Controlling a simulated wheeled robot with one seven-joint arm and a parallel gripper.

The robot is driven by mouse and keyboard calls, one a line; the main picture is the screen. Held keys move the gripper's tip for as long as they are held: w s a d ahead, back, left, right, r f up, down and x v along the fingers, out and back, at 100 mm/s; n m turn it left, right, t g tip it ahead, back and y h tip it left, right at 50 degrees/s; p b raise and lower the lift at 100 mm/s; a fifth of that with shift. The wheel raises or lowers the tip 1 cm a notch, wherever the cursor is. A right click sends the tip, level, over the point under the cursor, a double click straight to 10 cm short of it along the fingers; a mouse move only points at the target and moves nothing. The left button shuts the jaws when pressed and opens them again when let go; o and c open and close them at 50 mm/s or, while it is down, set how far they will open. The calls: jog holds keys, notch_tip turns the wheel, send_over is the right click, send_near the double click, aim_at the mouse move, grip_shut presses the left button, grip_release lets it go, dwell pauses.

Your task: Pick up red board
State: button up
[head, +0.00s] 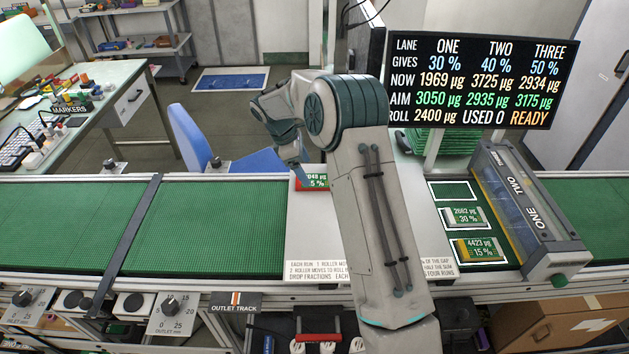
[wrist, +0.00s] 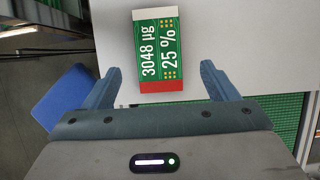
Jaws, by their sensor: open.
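The red board (head: 316,183) is a small green board with a red edge, lying on the white plate between the belts. The wrist view shows the board (wrist: 158,50) with "3048 µg" and "25 %" on it and a red band at its near end. My gripper (wrist: 160,70) is open, with one finger on each side of the board's near part and a gap to it on both sides. In the head view my gripper (head: 298,178) is at the board's left end, and my arm hides part of the surroundings.
Two other boards, one marked 30 % (head: 466,217) and one marked 15 % (head: 479,250), lie in white outlines at right, below an empty outline (head: 452,191). A roller unit (head: 525,205) stands beside them. The left green belt (head: 70,215) is bare; a blue chair (head: 190,140) stands behind.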

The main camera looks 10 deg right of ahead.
aim_at(313, 180)
jog(key=shift+p+x, duration=0.65)
jog(key=shift+x, duration=1.6)
jog(key=shift+d+r, duration=0.1)
jog(key=shift+d, duration=0.05)
jog(key=shift+c, duration=0.3)
jog(key=c, duration=1)
jog(key=shift+c, duration=0.2)
